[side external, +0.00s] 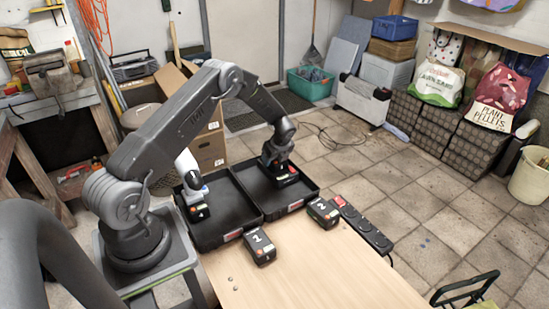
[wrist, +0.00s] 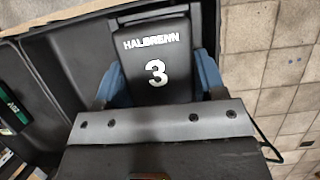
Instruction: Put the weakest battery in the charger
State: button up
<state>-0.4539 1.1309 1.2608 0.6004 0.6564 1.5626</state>
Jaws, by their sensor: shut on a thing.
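My gripper (side external: 275,155) is shut on a black battery (side external: 286,175), with its blue fingers on both sides. In the wrist view this battery (wrist: 155,62) is marked "HALBRENN 3". It is over or in the right half of the open black case; I cannot tell if it touches the floor of the case. Battery 1 (side external: 260,247) and battery 2 (side external: 322,212) are on the wooden table in front of and to the right of the case. I cannot make out a charger for certain, nor any charge level.
The open black case (side external: 215,237) has two walled halves. A white and black tool (side external: 190,182) stands in its left half. A black power strip (side external: 365,228) lies along the table's right edge. The table (side external: 310,275) is clear at the front.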

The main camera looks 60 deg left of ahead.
jog(key=shift+f, duration=0.3)
